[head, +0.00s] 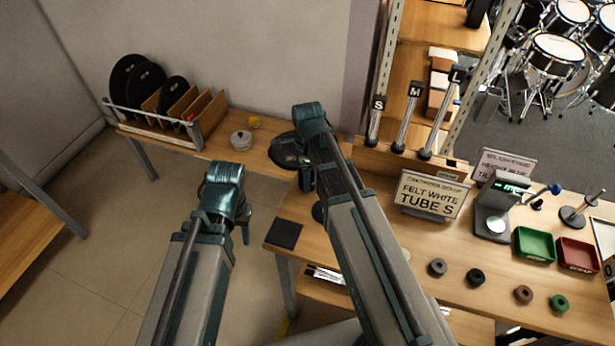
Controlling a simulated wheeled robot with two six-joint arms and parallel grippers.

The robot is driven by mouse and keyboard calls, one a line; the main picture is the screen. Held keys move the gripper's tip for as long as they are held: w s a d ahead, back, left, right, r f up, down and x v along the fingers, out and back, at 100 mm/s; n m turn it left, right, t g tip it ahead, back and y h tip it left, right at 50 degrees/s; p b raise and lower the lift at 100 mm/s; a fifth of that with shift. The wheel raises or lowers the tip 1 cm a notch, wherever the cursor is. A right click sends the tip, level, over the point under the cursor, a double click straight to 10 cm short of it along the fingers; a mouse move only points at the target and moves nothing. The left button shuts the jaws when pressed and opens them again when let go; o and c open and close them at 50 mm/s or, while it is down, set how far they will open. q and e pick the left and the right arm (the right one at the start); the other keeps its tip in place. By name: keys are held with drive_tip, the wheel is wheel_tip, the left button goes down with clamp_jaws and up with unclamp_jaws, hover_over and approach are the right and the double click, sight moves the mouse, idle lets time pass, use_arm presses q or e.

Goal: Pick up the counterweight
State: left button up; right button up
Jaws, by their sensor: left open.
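I cannot tell for sure which thing is the counterweight. A small round silvery piece with a dark top (241,140) sits on the wooden table's left part. Several small rings lie at the front right: dark grey (437,267), black (475,277), brown (523,294) and green (559,302). My left gripper (246,233) hangs behind the left arm's bent joint, over the floor in the picture, mostly hidden and apart from these pieces.
A rack of black discs (140,80) stands at the far left. A dark round pad (287,150) is partly behind my right arm. A sign (432,196), a scale (492,222), a green tray (534,244) and a red tray (577,255) stand right. A black square (284,234) lies near the front edge.

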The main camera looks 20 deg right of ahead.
clamp_jaws()
drive_tip(key=shift+r, duration=0.1)
idle(0.3)
wheel_tip(320, 180, up, 10)
drive_tip(key=p, duration=1)
